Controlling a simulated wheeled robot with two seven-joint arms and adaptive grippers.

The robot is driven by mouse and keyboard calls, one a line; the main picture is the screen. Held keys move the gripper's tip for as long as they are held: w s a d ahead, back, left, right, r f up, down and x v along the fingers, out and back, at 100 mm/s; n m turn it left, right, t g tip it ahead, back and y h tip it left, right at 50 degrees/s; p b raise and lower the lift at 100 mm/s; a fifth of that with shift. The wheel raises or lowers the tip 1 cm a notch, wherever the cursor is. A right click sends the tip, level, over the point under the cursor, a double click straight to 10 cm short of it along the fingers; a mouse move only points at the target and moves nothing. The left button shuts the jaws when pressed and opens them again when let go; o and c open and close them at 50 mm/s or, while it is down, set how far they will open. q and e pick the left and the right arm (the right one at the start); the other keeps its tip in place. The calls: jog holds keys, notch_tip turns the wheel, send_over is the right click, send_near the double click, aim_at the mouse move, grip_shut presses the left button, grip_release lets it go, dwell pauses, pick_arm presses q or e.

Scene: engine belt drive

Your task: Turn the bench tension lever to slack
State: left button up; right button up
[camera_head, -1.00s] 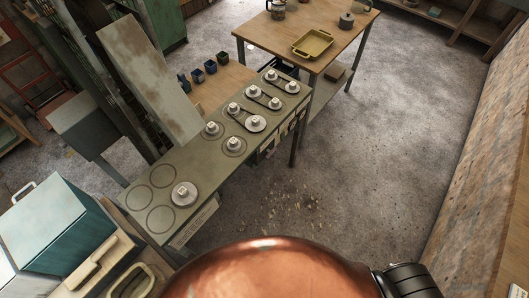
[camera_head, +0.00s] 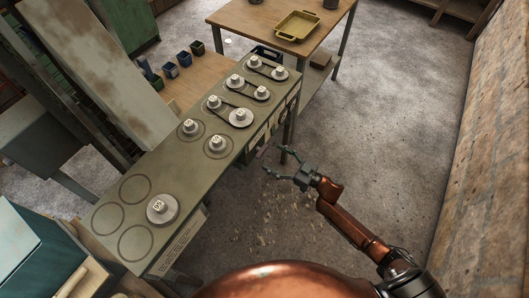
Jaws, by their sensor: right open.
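The green bench (camera_head: 180,165) runs diagonally across the left and middle of the view, with several grey pulleys on its top. Belts link some of them, such as the pulley (camera_head: 240,118) near the middle. Small panels (camera_head: 258,138) sit on the bench's front side. The tension lever cannot be made out clearly among them. My right gripper (camera_head: 277,162) is open and empty, in front of this side, with its fingers pointing toward it. It appears apart from the bench. My left gripper is not in view.
A wooden table (camera_head: 262,22) with a yellow tray (camera_head: 298,25) stands behind the bench. Small dark cups (camera_head: 170,70) stand on a wooden surface to the left. A teal box (camera_head: 35,245) is at the lower left.

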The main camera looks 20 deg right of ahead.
aim_at(260, 150)
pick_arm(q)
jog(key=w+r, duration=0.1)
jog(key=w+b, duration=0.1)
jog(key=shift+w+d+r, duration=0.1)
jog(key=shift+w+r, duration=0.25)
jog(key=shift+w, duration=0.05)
pick_arm(e)
jog(key=x, duration=0.4)
jog(key=shift+w+a+f, duration=0.1)
jog(key=shift+w+a, duration=0.1)
jog(key=shift+w, duration=0.1)
jog(key=shift+d, duration=0.1)
jog(key=c, duration=1.1)
